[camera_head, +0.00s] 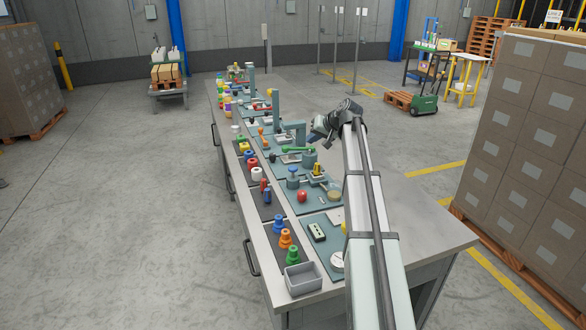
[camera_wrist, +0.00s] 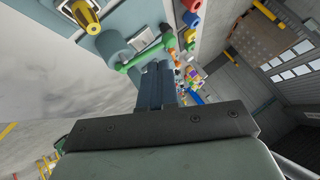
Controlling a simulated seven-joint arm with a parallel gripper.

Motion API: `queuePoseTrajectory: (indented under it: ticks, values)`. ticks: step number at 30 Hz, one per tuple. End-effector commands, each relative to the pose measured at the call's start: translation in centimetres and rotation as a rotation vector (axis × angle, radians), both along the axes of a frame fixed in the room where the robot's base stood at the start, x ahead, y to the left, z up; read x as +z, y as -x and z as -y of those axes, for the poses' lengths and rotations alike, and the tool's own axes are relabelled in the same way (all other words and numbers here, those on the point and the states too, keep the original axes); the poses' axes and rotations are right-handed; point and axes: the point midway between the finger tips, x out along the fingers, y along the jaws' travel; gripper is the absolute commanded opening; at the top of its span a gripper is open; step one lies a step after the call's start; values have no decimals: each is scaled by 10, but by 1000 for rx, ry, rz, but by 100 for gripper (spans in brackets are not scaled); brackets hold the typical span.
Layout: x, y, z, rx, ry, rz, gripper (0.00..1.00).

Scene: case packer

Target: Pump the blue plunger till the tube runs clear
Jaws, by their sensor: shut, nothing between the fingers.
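The blue plunger (camera_head: 292,171) stands upright on a grey round base on the bench, near the middle of the head view. I cannot make out the tube or whether it is clear. My gripper (camera_head: 312,139) is above the bench, up and to the right of the plunger in the head view, apart from it. In the wrist view my gripper (camera_wrist: 155,72) has its fingers together with nothing between them. I cannot make out the blue plunger in the wrist view.
A green lever (camera_head: 297,150) lies close to my gripper, and a grey cylinder (camera_head: 310,160) stands nearby. A red button (camera_head: 302,196) and a yellow part (camera_head: 317,169) are near the plunger. Coloured pegs line the bench's left side. A grey bin (camera_head: 302,279) sits at the near end.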

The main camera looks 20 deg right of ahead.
Motion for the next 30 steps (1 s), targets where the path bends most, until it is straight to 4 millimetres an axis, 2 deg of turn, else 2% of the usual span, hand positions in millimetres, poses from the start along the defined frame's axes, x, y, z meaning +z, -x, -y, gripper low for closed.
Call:
queuePoseTrajectory:
  ticks: [1, 3, 9, 23, 30]
  values:
    - [5, -2, -15, 28, -6, -8, 0]
    - [9, -2, -32, 61, -15, -20, 0]
    - [16, -2, -60, 116, -29, -40, 0]
    - [17, -1, -65, 126, -32, -44, 0]
    - [4, -1, -65, 125, -31, -44, 0]
